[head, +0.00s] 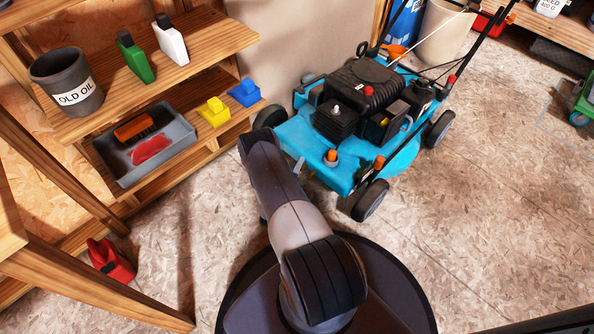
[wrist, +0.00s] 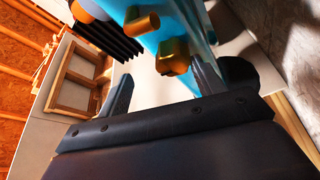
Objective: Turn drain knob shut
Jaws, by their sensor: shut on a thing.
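The blue mower (head: 345,125) stands on the floor in the head view, with orange-topped fittings on its near deck. In the wrist view, a gold-orange knob (wrist: 174,56) sits by the mower's blue body (wrist: 172,27), between the two dark fingers of my gripper (wrist: 163,68). I take it as the drain knob. My gripper is shut on it; the exact finger contact is hard to see. A second orange cylinder (wrist: 141,21) shows just above it. In the head view my arm reaches to the mower's near left side, and my gripper is hidden there.
A wooden shelf at left holds an old oil can (head: 67,82), a green bottle (head: 134,58), a white bottle (head: 171,40) and a grey tray (head: 181,145). A red item (head: 110,260) lies below. The floor right of the mower is mostly clear.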

